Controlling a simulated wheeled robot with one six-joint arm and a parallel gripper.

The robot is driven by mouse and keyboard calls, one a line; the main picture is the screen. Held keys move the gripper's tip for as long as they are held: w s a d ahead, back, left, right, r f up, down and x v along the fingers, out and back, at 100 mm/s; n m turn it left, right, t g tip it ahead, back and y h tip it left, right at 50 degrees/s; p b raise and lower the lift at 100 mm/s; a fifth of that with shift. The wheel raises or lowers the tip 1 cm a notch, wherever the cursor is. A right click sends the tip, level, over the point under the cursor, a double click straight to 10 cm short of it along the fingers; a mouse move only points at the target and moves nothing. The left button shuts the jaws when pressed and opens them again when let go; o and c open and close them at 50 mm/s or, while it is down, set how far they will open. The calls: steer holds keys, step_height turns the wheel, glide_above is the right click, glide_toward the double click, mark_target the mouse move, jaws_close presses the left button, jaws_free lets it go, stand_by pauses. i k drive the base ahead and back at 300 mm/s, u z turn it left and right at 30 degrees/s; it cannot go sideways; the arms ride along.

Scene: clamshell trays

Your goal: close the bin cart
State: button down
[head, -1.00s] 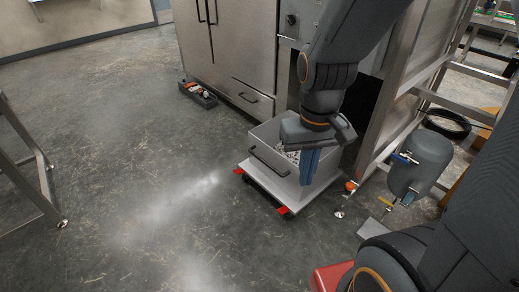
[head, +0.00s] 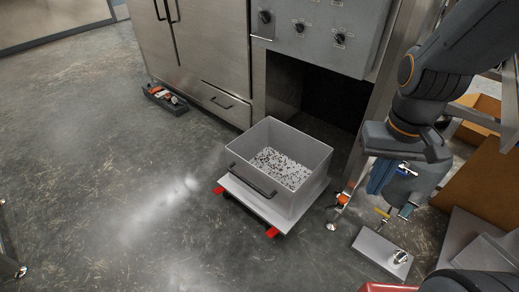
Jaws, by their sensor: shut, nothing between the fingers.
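The bin cart (head: 297,207) is a grey open-topped bin on a low white platform with red corner pieces. A dark bar handle (head: 251,180) is on its near-left side. Pale, speckled bits (head: 282,168) lie in the bottom. The bin stands on the floor in front of a dark opening (head: 318,105) under a grey control panel. My gripper (head: 378,183) hangs pointing down to the right of the bin, apart from it. Its blue fingers look shut and empty; the tips are partly lost against things behind.
A steel cabinet (head: 205,50) stands behind, with a small dark tool tray (head: 165,98) at its foot. A flat grey plate (head: 383,254) lies at right. Floor at left is clear.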

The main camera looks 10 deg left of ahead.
mark_target(277, 170)
steer(key=u, duration=0.05)
steer(key=i, duration=0.95)
steer(key=u, duration=0.75)
